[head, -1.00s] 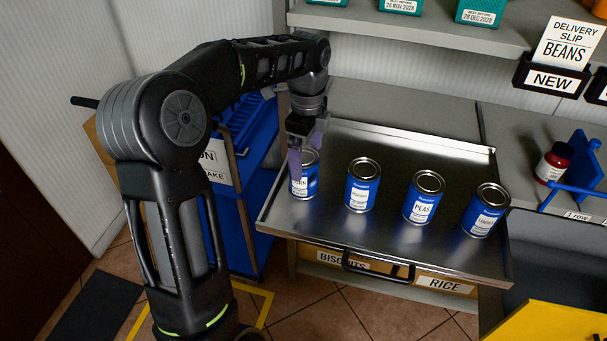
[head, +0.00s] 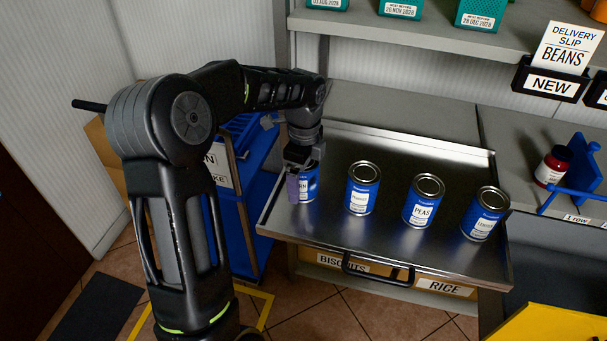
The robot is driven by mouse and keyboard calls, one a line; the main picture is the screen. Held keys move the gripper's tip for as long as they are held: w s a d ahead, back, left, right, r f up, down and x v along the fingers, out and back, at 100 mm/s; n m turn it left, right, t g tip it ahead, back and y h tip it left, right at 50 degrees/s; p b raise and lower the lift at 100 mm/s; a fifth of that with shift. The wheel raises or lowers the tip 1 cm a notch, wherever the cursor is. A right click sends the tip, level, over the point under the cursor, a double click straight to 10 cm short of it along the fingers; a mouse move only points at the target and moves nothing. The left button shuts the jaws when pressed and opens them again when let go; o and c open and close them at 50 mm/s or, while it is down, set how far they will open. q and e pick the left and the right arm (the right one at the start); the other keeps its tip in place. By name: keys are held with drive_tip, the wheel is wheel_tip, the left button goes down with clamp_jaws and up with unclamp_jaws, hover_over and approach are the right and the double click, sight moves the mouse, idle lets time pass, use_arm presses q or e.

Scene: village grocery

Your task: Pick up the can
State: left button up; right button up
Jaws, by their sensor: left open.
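Several blue cans with white labels stand upright in a row on a metal tray (head: 400,258). The leftmost can (head: 310,184) is partly hidden by my left gripper (head: 301,180), which points down at it with its jaws open. One purple finger shows in front of the can's left side; whether it touches the can is unclear. Right of it stand a second can (head: 362,188), a can labelled PEAS (head: 423,201) and the rightmost can (head: 484,214), all uncovered. My right gripper is not in view.
A delivery slip reading BEANS (head: 570,45) stands above a NEW holder on the upper shelf (head: 420,37). A blue cart (head: 232,225) is left of the tray. The tray's back and front are clear.

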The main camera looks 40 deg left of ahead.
use_arm(q)
drive_tip(key=shift+f, duration=0.75)
drive_tip(key=shift+c, duration=0.2)
clamp_jaws()
idle(0.6)
drive_tip(key=shift+r, duration=0.15)
wheel_tip(320, 180, up, 10)
drive_tip(key=shift+f, duration=0.1)
idle(0.4)
idle(0.4)
